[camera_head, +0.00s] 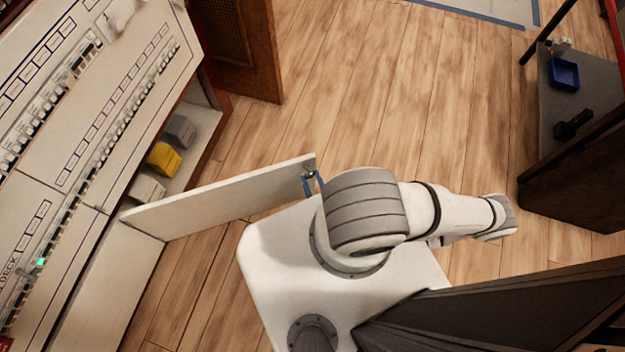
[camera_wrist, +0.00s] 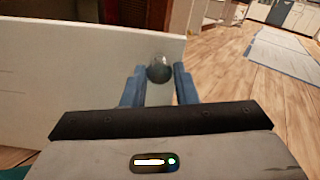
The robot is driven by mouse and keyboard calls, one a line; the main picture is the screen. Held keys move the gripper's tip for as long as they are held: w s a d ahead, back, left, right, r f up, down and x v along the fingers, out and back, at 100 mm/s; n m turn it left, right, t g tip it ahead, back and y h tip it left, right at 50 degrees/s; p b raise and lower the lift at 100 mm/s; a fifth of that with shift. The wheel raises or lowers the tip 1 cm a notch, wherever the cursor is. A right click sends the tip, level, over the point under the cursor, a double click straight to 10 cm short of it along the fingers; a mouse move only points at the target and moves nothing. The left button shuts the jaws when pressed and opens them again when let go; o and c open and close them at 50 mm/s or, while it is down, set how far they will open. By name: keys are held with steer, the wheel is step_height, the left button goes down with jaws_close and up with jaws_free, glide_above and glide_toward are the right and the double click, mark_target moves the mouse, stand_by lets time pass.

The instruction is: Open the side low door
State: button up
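The low door (camera_head: 220,200) is a pale panel standing swung out from the side of the breaker cabinet, with the compartment behind it exposed. In the wrist view the door (camera_wrist: 70,75) fills the left, with a dark round knob (camera_wrist: 159,71) near its free edge. My gripper (camera_head: 311,182) is at that free edge. In the wrist view my gripper (camera_wrist: 160,70) has its blue fingers apart, one on each side of the knob, with small gaps showing. I cannot tell how deep the knob sits between them.
The cabinet (camera_head: 120,90) with breaker rows stands at left. Grey boxes and a yellow box (camera_head: 163,158) sit in its open compartment. A brown wooden cabinet (camera_head: 262,50) stands behind. A dark table (camera_head: 590,90) with a blue tray (camera_head: 564,73) is at right. Wooden floor (camera_head: 400,90) between is clear.

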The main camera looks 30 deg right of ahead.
steer(key=o, duration=0.4)
steer(key=shift+o, duration=0.2)
steer(key=shift+r, duration=0.15)
step_height(320, 180, up, 10)
steer(key=p, duration=1)
steer(key=shift+f, duration=0.2)
steer(key=shift+c, duration=0.5)
